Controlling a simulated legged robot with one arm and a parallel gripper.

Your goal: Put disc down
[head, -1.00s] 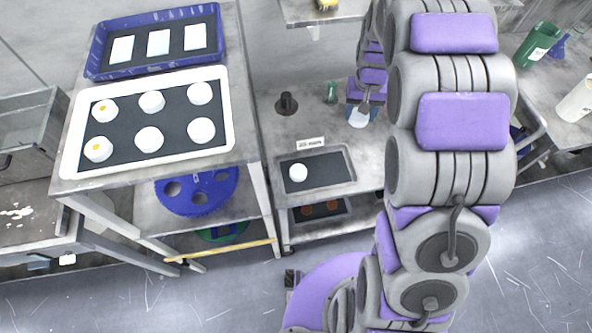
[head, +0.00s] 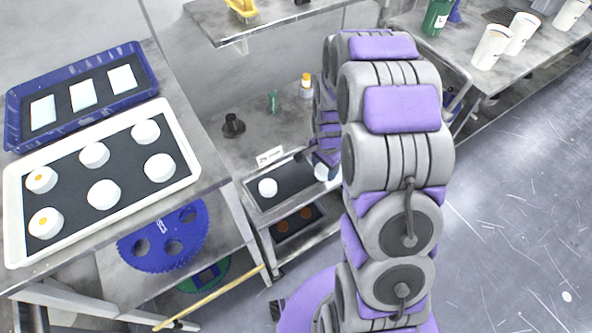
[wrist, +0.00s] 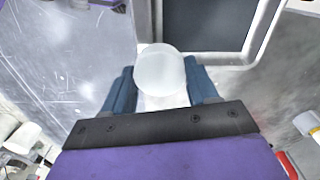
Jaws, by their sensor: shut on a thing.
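My gripper (wrist: 160,88) is shut on a white disc (wrist: 160,68), held between its blue fingers in the wrist view. In the head view the held disc (head: 321,172) shows as a pale round patch at the right end of a small grey tray with a dark mat (head: 289,190); my arm hides most of the gripper. One other white disc (head: 267,187) lies on the left part of that mat. In the wrist view the dark mat (wrist: 205,22) lies ahead of the disc. I cannot tell whether the held disc touches the tray.
A small label (head: 270,156) stands behind the tray. A white tray (head: 13,205) with several discs and a blue tray (head: 12,118) with white plates are on the left table. A black knob-like object (head: 233,125) and a small bottle (head: 306,86) stand farther back.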

